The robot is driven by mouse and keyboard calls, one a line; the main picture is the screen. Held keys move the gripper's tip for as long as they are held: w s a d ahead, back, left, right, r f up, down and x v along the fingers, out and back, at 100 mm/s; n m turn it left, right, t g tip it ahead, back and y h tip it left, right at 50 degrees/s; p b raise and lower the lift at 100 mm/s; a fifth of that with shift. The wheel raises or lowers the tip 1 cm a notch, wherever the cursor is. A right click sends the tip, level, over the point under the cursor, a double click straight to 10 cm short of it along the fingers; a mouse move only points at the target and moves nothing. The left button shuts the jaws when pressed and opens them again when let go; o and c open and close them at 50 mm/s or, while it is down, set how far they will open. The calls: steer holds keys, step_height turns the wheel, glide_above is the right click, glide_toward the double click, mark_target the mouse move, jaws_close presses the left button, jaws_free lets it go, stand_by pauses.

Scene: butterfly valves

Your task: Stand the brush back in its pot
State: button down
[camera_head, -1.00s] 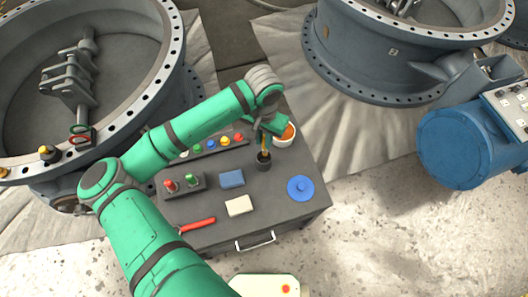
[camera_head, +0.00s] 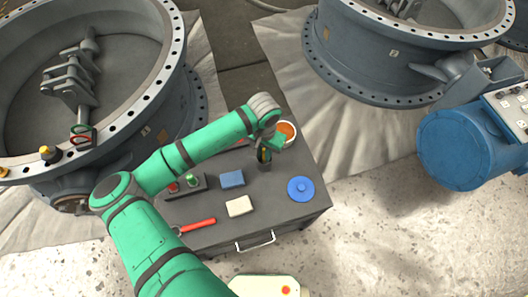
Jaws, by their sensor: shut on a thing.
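The pot (camera_head: 265,166) is a small dark cup on the grey cabinet top, right of the blue block. My gripper (camera_head: 264,152) points down right over the pot and is shut on the brush (camera_head: 259,154). Only a small yellowish bit of the brush shows between the dark fingers. Its lower end is hidden by the fingers and the pot, so I cannot tell how deep it is in the pot.
The cabinet top (camera_head: 272,210) holds a white bowl with orange contents (camera_head: 287,132), a blue disc (camera_head: 300,189), a blue block (camera_head: 232,179), a cream block (camera_head: 239,206), a red-handled tool (camera_head: 198,225) and a holder with red and green items (camera_head: 192,181). Large valves stand behind.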

steer(key=shift+f, duration=0.15)
steer(key=c, duration=1.7)
jaws_free()
steer(key=shift+o, duration=0.2)
step_height(320, 180, up, 12)
